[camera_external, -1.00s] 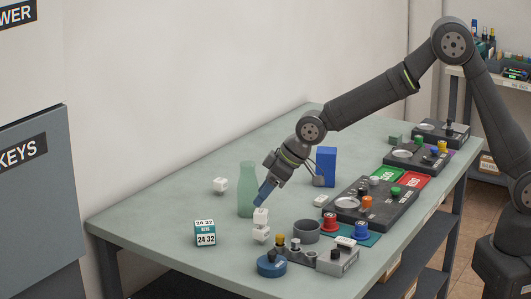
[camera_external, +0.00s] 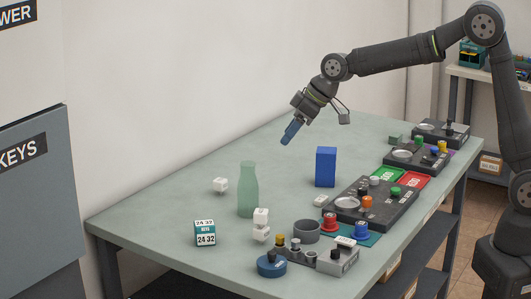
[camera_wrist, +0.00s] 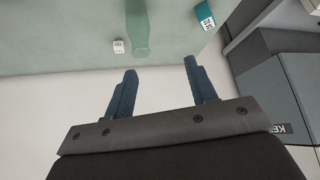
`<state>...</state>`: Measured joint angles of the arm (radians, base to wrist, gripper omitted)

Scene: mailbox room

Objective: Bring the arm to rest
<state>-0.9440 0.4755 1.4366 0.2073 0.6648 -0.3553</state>
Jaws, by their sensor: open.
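My gripper (camera_external: 291,132) hangs in the air above the far part of the table, tilted down to the left. In the wrist view its two blue fingers (camera_wrist: 158,90) stand wide apart with nothing between them. The gripper is clear of the stacked white cubes (camera_external: 261,224), the green bottle (camera_external: 248,190) and the blue block (camera_external: 326,167). The bottle also shows in the wrist view (camera_wrist: 138,30), beyond the fingers.
The green table (camera_external: 160,210) holds a teal-and-white cube (camera_external: 205,233), a lone white cube (camera_external: 220,185), a grey ring (camera_external: 306,231), a blue round piece (camera_external: 271,264) and dark panels with coloured knobs (camera_external: 372,205). A wall is behind; grey cabinets (camera_external: 30,200) stand at left.

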